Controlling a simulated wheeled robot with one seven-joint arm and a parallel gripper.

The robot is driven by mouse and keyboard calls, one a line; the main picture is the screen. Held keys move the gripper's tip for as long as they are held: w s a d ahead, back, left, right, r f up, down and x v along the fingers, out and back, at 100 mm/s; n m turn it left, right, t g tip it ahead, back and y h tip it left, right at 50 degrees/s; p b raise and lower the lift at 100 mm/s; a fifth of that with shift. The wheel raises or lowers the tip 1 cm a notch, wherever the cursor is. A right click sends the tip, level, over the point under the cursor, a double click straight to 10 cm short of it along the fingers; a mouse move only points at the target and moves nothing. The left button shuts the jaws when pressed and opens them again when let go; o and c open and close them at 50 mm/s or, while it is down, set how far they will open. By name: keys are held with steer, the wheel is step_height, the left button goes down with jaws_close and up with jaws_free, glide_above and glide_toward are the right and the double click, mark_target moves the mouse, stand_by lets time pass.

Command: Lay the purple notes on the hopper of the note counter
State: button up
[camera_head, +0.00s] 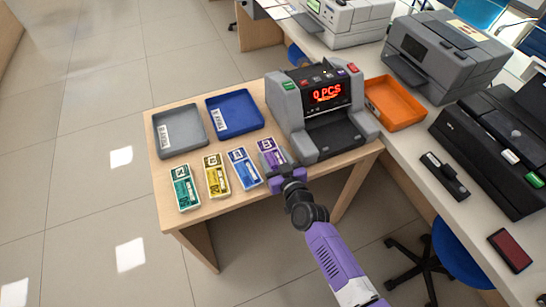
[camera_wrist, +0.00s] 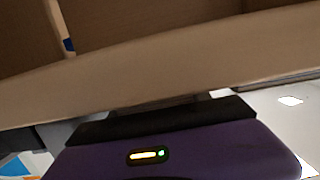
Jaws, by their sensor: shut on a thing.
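The purple notes (camera_head: 267,146) lie at the right end of a row of note bundles on the wooden table, in the head view. My gripper (camera_head: 272,160) is at their near end and shut on them; its fingers partly hide the bundle. The note counter (camera_head: 288,103) stands just behind and to the right, its red display reading 0 PCS. Its hopper (camera_head: 314,79) is at the top, above the display. The wrist view shows the purple gripper body (camera_wrist: 215,150) and the table edge (camera_wrist: 150,75); the notes cannot be made out there.
Green notes (camera_head: 185,188), yellow notes (camera_head: 216,175) and blue notes (camera_head: 244,169) lie left of the purple ones. A grey tray (camera_head: 160,140) and a blue tray (camera_head: 262,119) sit behind them. An orange tray (camera_head: 420,115) and printers (camera_head: 450,50) stand to the right.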

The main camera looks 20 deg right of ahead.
step_height(320, 180, up, 14)
steer(key=p, duration=1.4)
step_height(320, 180, up, 7)
steer(key=b, duration=0.1)
glide_above(273, 156)
steer(key=s+f+b, duration=0.7)
steer(key=s+f, duration=0.7)
steer(key=s, duration=0.3)
steer(key=shift+s+a+f, duration=0.15)
steer(key=shift+a+f, duration=0.05)
steer(key=shift+f, duration=0.2)
steer(key=w+r+b, duration=0.5)
steer(key=w+r, duration=0.3)
steer(key=w, duration=0.2)
steer(key=w+r+b, duration=0.6)
steer(key=w+r, duration=0.1)
steer(key=w, duration=0.3)
steer(key=f, duration=1)
steer(key=f+b, duration=0.1)
steer(key=f, duration=1)
steer(key=shift+d, duration=0.2)
